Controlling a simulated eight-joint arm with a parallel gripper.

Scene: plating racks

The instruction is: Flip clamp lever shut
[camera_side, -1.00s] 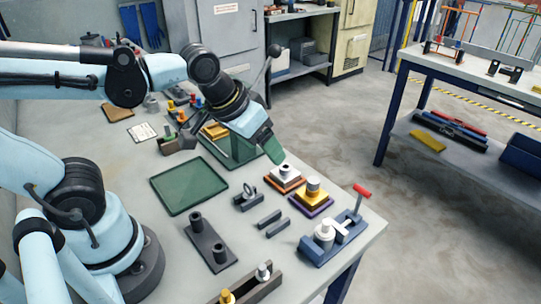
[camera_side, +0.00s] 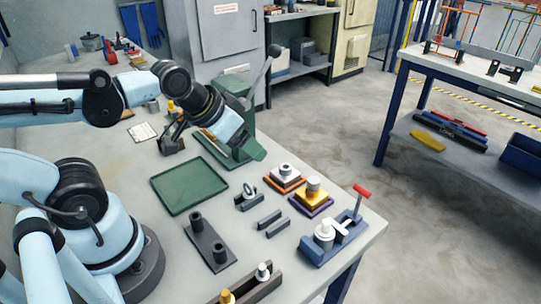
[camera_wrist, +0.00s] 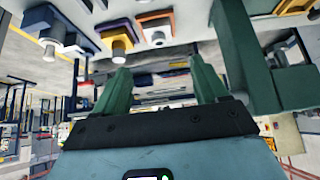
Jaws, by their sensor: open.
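The toggle clamp has a blue base (camera_side: 318,252) near the table's right front corner. Its lever stands up, with a red handle (camera_side: 362,191) at the top. A pale round part (camera_side: 324,232) sits on the base. In the wrist view, which looks inverted, the clamp (camera_wrist: 62,30) appears at the upper left. My gripper (camera_side: 256,152) is open, with green fingers, above the back of the table and well away from the clamp. Both fingers (camera_wrist: 160,85) show in the wrist view with nothing between them.
A green press (camera_side: 238,140) with a long lever stands right behind my gripper. Stacked blocks with orange (camera_side: 284,180) and purple (camera_side: 312,200) bases stand between my gripper and the clamp. A green tray (camera_side: 188,186), two dark bars (camera_side: 272,223) and a dark two-post fixture (camera_side: 211,245) lie nearer.

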